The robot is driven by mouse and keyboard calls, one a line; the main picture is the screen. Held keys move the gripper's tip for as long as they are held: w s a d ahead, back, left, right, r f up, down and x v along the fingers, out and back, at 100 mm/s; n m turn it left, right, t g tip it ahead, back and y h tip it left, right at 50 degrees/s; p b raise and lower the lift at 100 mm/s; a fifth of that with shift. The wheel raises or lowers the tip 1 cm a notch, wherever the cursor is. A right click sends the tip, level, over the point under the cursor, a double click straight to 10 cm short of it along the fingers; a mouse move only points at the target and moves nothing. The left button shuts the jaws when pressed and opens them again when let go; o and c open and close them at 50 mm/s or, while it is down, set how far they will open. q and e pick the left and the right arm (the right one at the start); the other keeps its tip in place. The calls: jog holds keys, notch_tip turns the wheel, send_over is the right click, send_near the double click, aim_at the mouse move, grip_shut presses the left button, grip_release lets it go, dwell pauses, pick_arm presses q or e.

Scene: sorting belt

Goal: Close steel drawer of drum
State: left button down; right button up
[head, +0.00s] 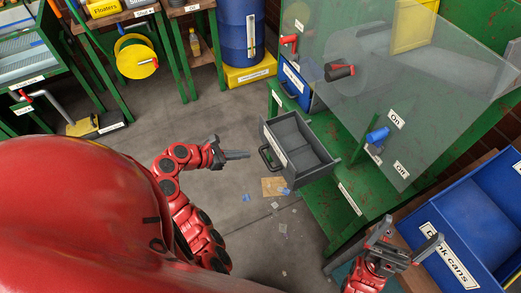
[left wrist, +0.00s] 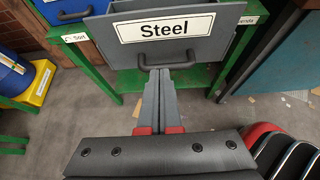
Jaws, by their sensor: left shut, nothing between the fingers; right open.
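The grey steel drawer (head: 297,148) is pulled out from the green drum machine (head: 375,185) in the head view. Its inside looks empty. In the left wrist view its front (left wrist: 168,38) carries a "Steel" label and a dark bar handle (left wrist: 168,66). My left gripper (head: 248,155) is shut and empty, just left of the drawer front, pointing at it. In the left wrist view its fingertips (left wrist: 165,72) overlap the handle; I cannot tell if they touch it. My right gripper (head: 408,243) is open and empty at the lower right, near a blue bin.
A blue drawer (head: 292,83) sits behind the steel drawer on the machine. The blue drink cans bin (head: 470,225) stands at the right. A transparent cover (head: 380,70) is above the machine. Small litter (head: 273,187) lies on the floor. The floor left of the drawer is open.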

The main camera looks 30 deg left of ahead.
aim_at(274, 151)
pick_arm(q)
jog(key=x, duration=1)
jog(key=shift+p, duration=0.3)
jog(key=shift+w+d+r+p, duration=0.2)
jog(key=shift+w+d+p, duration=0.15)
jog(key=w+d+p, duration=0.1)
jog(key=w+d, duration=0.1)
jog(key=w+d+p, duration=0.1)
jog(key=w+d, duration=0.1)
jog(key=w, duration=0.1)
jog(key=w+d+p, duration=0.1)
jog(key=w+d, duration=0.1)
jog(key=w, duration=0.1)
jog(key=shift+d, duration=0.15)
jog(key=w+d+b, duration=0.1)
jog(key=w+d, duration=0.1)
jog(key=w+d+b, duration=0.1)
jog(key=w+d, duration=0.1)
jog(key=w, duration=0.1)
jog(key=w+d+b, duration=0.1)
jog(key=w+d, duration=0.1)
jog(key=w, duration=0.1)
jog(key=shift+w+d+f, duration=0.2)
jog(key=shift+w+f, duration=0.05)
jog(key=shift+f, duration=0.05)
jog(key=shift+w+d, duration=0.35)
jog(key=shift+w, duration=0.1)
jog(key=shift+w+d+r+b, duration=0.1)
jog(key=shift+d+r+b, duration=0.05)
jog(key=shift+r+b, duration=0.2)
